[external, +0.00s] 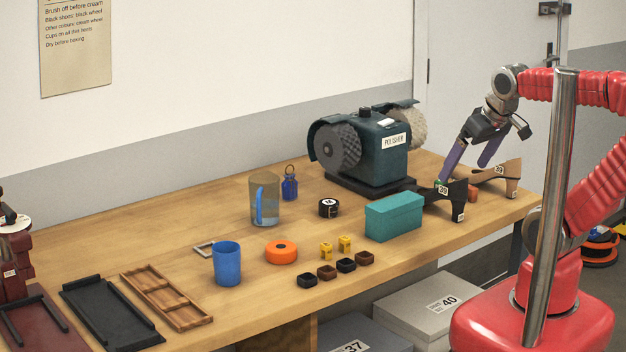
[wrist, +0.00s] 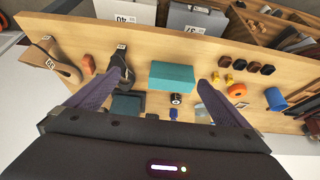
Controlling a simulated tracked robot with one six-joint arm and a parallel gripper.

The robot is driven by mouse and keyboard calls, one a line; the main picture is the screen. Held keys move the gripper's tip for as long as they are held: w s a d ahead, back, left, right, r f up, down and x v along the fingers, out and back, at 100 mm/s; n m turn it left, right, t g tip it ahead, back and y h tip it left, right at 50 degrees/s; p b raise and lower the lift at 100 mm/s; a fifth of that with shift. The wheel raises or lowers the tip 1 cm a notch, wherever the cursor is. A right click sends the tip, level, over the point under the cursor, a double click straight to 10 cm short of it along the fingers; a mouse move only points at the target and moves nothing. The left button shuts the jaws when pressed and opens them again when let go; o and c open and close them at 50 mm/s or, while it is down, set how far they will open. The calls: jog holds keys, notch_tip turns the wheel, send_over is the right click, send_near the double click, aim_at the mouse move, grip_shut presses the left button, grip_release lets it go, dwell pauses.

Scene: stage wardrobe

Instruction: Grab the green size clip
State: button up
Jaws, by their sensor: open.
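A small green piece, which looks like the green size clip (external: 438,183), shows at the top of the black shoe (external: 449,200) by a "39" label in the external view. I cannot make the clip out in the wrist view, where the black shoe (wrist: 116,60) lies by the left finger. My gripper (external: 465,171) is open and empty, its purple fingers pointing down above the shoes. One fingertip appears close to the clip; I cannot tell whether they touch. In the wrist view the gripper (wrist: 161,74) has its fingers spread wide.
A brown shoe (external: 498,176) stands right of the black one. The polisher (external: 370,150) is behind, and a teal box (external: 394,217) is left of the black shoe. A blue cup (external: 227,264), an orange ring (external: 281,252) and trays (external: 110,314) lie further left.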

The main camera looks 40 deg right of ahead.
jog(key=shift+c, duration=0.6)
jog(key=c, duration=1.8)
jog(key=shift+w, duration=0.1)
jog(key=w+d+f+n+g+h, duration=0.25)
jog(key=w+d+n, duration=0.2)
jog(key=w, duration=0.25)
jog(key=w+d+f+n+g+h, duration=0.25)
jog(key=w+n+h, duration=0.2)
jog(key=w, duration=0.25)
jog(key=w+f+n+h, duration=0.2)
jog(key=w+n, duration=0.1)
jog(key=w, duration=0.2)
jog(key=w+f+n+h, duration=0.2)
jog(key=w+f+n, duration=0.1)
jog(key=w, duration=0.1)
jog(key=w+f+n+h, duration=0.2)
jog(key=w+f, duration=0.1)
jog(key=w, duration=0.2)
jog(key=shift+w+f+n+g+h, duration=0.25)
jog(key=shift+w+n+g+h, duration=0.05)
jog(key=shift+n+g, duration=0.1)
jog(key=shift+d, duration=0.15)
